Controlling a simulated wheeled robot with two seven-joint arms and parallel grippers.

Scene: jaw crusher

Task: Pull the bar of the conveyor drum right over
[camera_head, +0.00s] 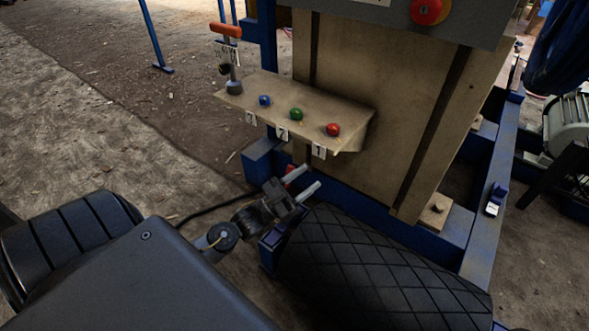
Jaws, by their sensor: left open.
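A black drum (375,270) with a diamond-patterned surface lies at the bottom right of centre, beside the blue frame. My left gripper (312,178) is open just past the drum's upper left end, with its two pale fingers pointing up and right. A small red piece (291,174) shows right by the fingers; I cannot tell whether it is the bar or whether it lies between them. No other bar on the drum can be made out. My right gripper is not in view.
A beige shelf (290,105) above the gripper carries blue, green and red buttons and an orange-handled lever (228,60). A beige panel (385,110) stands behind it. A blue frame (485,235) runs along the right. A black cable (215,204) lies on the ground. Open ground is at left.

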